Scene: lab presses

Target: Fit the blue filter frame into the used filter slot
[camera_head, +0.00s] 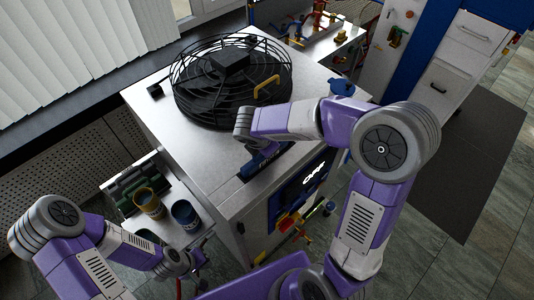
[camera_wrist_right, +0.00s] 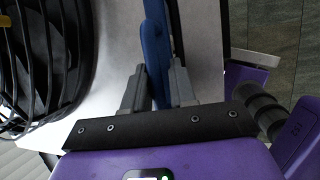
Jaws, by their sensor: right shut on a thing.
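The blue filter frame (camera_head: 262,161) is at the top of the silver cabinet (camera_head: 180,135), near its front edge. In the right wrist view it is a blue upright piece (camera_wrist_right: 157,50) between the two grey fingers. My right gripper (camera_wrist_right: 158,88) is shut on it; in the head view my right forearm and wrist hide most of this gripper. A dark strip beside the frame shows in the right wrist view, but I cannot tell whether it is the used filter slot. My left gripper (camera_head: 198,272) is low at the left, away from the frame; its finger opening is unclear.
A round black fan cage (camera_head: 232,80) with a yellow handle stands on the cabinet behind my right wrist. A yellow cup (camera_head: 149,203) and a blue cup (camera_head: 186,216) sit on a side shelf at left. Coloured fittings (camera_head: 290,222) project from the cabinet front.

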